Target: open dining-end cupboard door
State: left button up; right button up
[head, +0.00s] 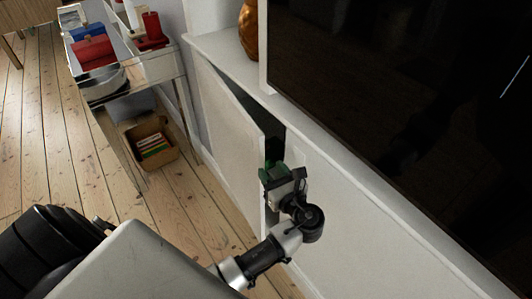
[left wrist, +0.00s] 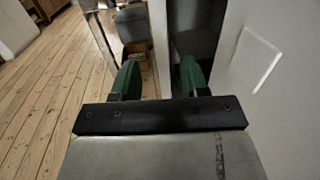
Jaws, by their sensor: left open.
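The white cupboard door (head: 232,125) stands ajar in the head view, its near edge swung out from the cabinet front. A dark gap shows between it and the cabinet. My left gripper (head: 274,173), with green fingertips, is at this near edge, partly hiding it. In the left wrist view my left gripper (left wrist: 160,80) is open. The pale edge of the door (left wrist: 159,40) shows between its two fingers, with the dark cupboard inside (left wrist: 195,30) to the right. Contact cannot be told. My right gripper is not in view.
A large black screen (head: 410,90) and a copper-coloured vase (head: 249,30) stand on the white cabinet. A metal cart (head: 150,68) with red items and a cardboard box (head: 150,142) stand beyond the door. Bare floorboards (head: 60,130) lie open to the left.

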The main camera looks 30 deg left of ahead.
aim_at(262, 157)
pick_arm(q)
jog(key=x, duration=0.8)
jog(key=shift+w+a, duration=0.2)
jog(key=shift+w, duration=0.05)
